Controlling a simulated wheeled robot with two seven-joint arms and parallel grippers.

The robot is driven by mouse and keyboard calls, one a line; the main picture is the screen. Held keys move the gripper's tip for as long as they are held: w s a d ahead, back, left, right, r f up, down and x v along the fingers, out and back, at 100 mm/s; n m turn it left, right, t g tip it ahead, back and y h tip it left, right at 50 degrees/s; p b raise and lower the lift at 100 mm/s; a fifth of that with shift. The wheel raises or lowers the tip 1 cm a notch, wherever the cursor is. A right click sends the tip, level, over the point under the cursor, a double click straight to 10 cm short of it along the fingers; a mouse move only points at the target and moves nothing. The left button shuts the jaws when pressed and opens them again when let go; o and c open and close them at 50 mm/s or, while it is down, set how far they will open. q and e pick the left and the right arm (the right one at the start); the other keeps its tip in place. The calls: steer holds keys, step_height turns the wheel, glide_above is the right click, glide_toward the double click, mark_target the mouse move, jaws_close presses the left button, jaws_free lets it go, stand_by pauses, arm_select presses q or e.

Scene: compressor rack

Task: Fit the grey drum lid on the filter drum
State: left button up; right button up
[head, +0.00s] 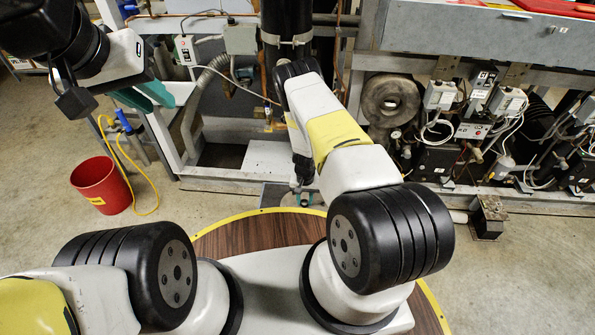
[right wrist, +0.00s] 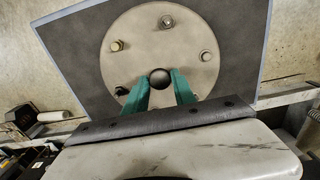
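The grey drum lid (right wrist: 140,45) shows in the right wrist view as a round flat disc with several bolts near its rim and a dark round knob (right wrist: 160,78) near its middle. My right gripper (right wrist: 160,80) has its two green fingers one on each side of the knob; whether they press on it I cannot tell. In the head view the right gripper (head: 303,200) points down beyond my arm, which hides most of that spot. My left gripper (head: 148,96) is raised at the upper left, empty, its fingers apart. I cannot make out the filter drum.
A dark grey panel (right wrist: 235,40) lies behind the lid. A red bucket (head: 101,186) and a yellow hose (head: 148,185) are on the floor at left. The compressor rack's frame (head: 400,196) runs across the back. Floor at the lower right (head: 530,280) is clear.

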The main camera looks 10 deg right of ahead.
mark_target(304, 201)
jaws_close()
steer(key=shift+r, duration=0.1)
steer(key=shift+r, duration=3.5)
